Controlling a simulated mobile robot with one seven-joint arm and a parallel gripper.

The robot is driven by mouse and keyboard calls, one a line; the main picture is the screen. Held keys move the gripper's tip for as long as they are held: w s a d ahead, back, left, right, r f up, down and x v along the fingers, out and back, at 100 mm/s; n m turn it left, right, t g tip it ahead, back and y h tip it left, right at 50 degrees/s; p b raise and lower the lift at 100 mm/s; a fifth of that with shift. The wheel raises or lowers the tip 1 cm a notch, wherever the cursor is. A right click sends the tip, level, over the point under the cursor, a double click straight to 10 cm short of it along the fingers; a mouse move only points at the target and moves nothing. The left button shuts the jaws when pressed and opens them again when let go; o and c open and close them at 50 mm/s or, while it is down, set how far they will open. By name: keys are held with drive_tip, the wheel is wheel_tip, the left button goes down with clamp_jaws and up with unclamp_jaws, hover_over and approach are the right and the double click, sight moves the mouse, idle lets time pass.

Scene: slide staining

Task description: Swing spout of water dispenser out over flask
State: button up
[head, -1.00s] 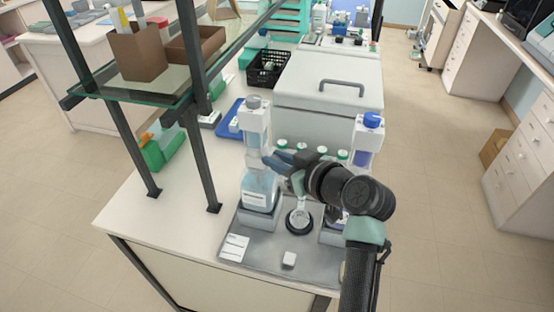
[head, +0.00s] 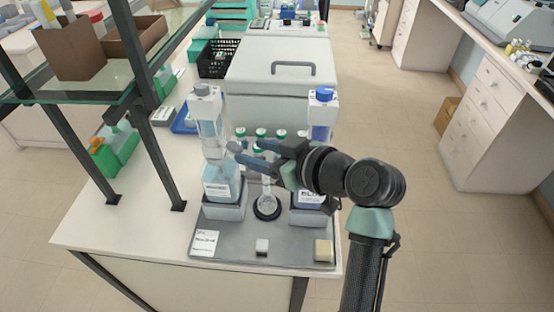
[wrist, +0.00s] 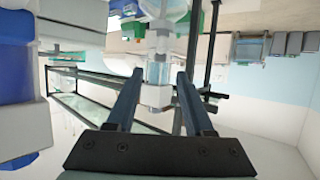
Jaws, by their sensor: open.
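The water dispenser (head: 222,183) stands at the left of the grey tray, with pale blue liquid, a white upper body and a grey cap. The flask (head: 266,203) stands on a black ring between it and a second dispenser (head: 309,192) with a blue cap and dark blue liquid. My gripper (head: 235,153) is open, fingers pointing left, beside the water dispenser's upper part. In the wrist view the dispenser's clear and white column (wrist: 156,72) shows between the open fingers (wrist: 159,80); I cannot tell whether they touch it. I cannot make out the spout clearly.
The grey tray (head: 225,252) also carries a label card (head: 204,243), a small white block (head: 262,246) and a yellowish block (head: 323,250). Several green-capped bottles (head: 261,137) stand behind. A shelf post (head: 163,160) rises on the left. A white box (head: 282,85) fills the back.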

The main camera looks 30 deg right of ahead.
drive_tip(key=b+v, duration=0.1)
drive_tip(key=v, duration=0.5)
